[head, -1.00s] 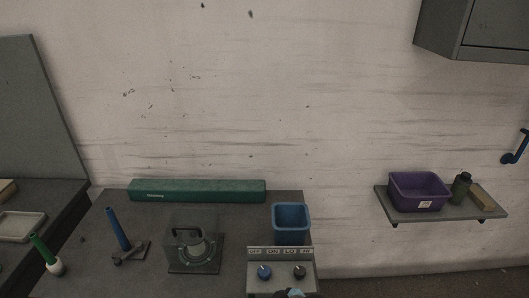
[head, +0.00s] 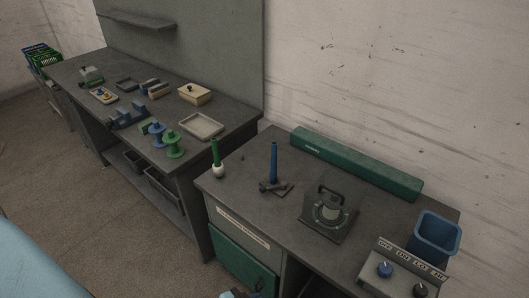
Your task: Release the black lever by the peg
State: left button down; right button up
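A tall blue peg (head: 274,162) stands upright on the green-fronted bench, left of the middle of its top. At the peg's foot is a small dark base plate with a dark lever (head: 268,187) lying low beside the peg, small in this view; I cannot tell its exact position. Neither gripper can be made out. Only a small blue-and-dark piece shows at the bottom edge, and I cannot tell which part it is.
A green peg in a white holder (head: 217,165) stands left of the lever. A clear-covered dark device (head: 329,214) stands to its right. A long green box (head: 355,165) lies behind. A blue bin (head: 436,236) and a knob panel (head: 407,264) are at the right.

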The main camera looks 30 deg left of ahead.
aim_at(263, 190)
jog(key=u, duration=1.05)
